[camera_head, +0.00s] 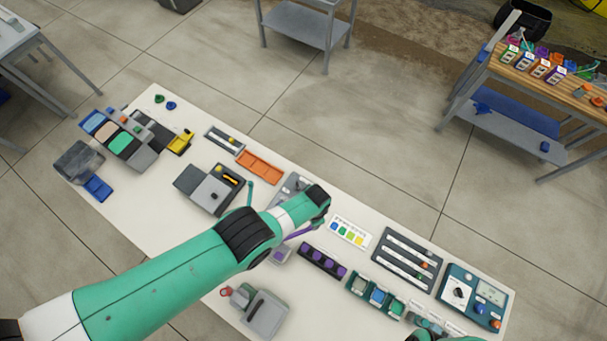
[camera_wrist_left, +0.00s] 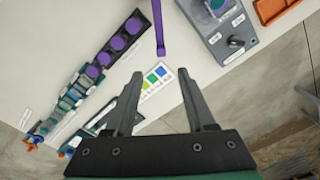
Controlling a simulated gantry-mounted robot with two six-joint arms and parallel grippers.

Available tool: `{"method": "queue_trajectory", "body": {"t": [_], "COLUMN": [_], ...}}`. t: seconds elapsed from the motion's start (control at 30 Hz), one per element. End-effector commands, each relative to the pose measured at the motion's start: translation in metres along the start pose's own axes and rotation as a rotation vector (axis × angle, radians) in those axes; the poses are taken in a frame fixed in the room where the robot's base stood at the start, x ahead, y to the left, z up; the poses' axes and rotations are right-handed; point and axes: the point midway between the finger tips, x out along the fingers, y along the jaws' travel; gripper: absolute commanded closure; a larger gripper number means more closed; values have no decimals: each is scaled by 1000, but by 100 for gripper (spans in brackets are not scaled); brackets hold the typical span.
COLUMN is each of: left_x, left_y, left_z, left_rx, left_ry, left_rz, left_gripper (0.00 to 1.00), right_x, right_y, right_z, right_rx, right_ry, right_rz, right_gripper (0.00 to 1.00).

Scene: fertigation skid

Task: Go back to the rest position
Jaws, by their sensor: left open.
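My left arm reaches in from the left over the white table (camera_head: 180,225) in the head view, and its wrist hides the jaws there. In the left wrist view my left gripper (camera_wrist_left: 164,100) is open, with nothing between its two grey fingers. A purple bar (camera_wrist_left: 158,30) shows beyond the fingertips, apart from them; it also appears partly beside my wrist in the head view (camera_head: 300,232). A card with coloured squares (camera_wrist_left: 157,81) shows between and beyond the fingers. My right gripper is not in view.
A dark rack with purple round parts (camera_head: 322,261), a slotted grey tray (camera_head: 407,262) and a teal control panel (camera_head: 474,295) stand right of my wrist. An orange tray (camera_head: 259,167) and a grey box (camera_head: 209,188) stand left. A wooden-topped bench (camera_head: 535,80) is at the back right.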

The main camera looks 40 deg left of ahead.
Motion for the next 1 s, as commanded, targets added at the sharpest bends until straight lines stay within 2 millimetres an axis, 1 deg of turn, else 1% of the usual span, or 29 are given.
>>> {"method": "queue_trajectory", "body": {"t": [0.47, 0.57, 0.67, 0.77, 0.8, 0.87, 0.9, 0.97, 1.0], "left_x": [0, 0, -18, -57, -80, -118, -147, -192, -224], "left_y": [0, -10, -31, -64, -79, -101, -115, -134, -144], "left_z": [0, 3, -24, -73, -94, -124, -142, -164, -176], "left_rx": [-1, -24, -44, -65, -74, -91, -103, -121, -133], "left_ry": [0, 2, 82, 232, 305, 421, 498, 613, 690], "left_rz": [0, -1, -35, -100, -133, -185, -219, -269, -303], "left_gripper": [45, 45, 45, 45, 45, 45, 45, 45, 45], "right_x": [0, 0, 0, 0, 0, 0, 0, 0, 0], "right_y": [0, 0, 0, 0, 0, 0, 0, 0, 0], "right_z": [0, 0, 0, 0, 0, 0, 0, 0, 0], "right_rx": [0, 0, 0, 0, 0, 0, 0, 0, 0], "right_ry": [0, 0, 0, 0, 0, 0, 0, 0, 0], "right_rz": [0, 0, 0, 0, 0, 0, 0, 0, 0], "right_gripper": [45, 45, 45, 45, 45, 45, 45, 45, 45]}}
